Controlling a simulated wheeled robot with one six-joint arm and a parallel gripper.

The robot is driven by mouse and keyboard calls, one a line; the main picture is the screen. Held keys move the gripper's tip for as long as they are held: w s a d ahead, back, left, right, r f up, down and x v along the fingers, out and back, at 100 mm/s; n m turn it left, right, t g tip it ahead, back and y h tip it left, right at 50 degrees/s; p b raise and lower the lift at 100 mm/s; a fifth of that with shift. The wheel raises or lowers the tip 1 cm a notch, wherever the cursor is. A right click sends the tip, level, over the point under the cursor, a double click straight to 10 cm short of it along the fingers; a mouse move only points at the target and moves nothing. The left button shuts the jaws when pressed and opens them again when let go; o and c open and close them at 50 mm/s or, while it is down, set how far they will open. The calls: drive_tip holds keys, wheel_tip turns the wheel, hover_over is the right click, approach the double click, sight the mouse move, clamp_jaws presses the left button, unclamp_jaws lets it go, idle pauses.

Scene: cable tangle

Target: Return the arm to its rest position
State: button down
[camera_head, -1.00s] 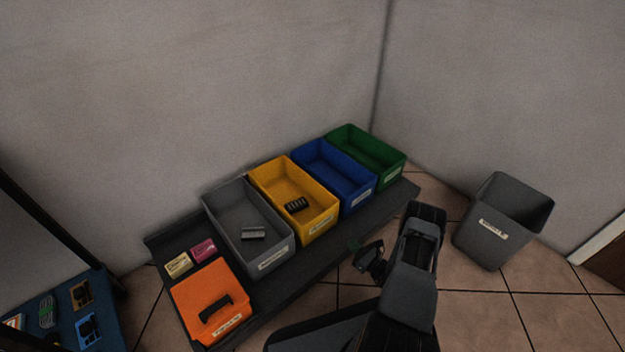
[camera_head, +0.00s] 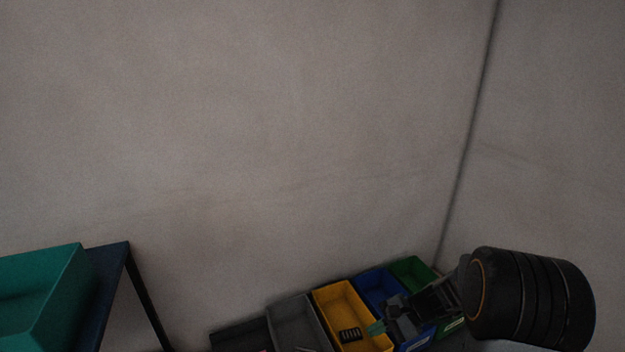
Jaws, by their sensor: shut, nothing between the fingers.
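My arm reaches in from the right of the head view, with a thick black ringed joint at the lower right.
A grey bin (camera_head: 290,315) stands left of the yellow bin, which holds a black ribbed item (camera_head: 349,335). A green bin (camera_head: 410,270) is at the right end. A teal crate (camera_head: 45,300) sits on a dark blue table (camera_head: 108,265) at left. Bare walls rise behind.

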drive_tip(key=s+r+n+t+h+p, duration=0.1)
drive_tip(key=s+r+n+h+p, duration=0.2)
drive_tip(key=r, duration=0.7)
drive_tip(key=s+r+n+t+h+p, duration=0.1)
drive_tip(key=s+r+n+h+p, duration=0.2)
drive_tip(key=r+p, duration=0.5)
drive_tip(key=s+r+n+t+h+p, duration=0.1)
drive_tip(key=s+r+n+h+p, duration=0.3)
drive_tip(key=r, duration=0.9)
drive_tip(key=shift+s+d+n+p, duration=0.3)
drive_tip(key=shift+s+d+p, duration=0.15)
drive_tip(key=shift+s+p, duration=0.4)
drive_tip(key=shift+r, duration=0.1)
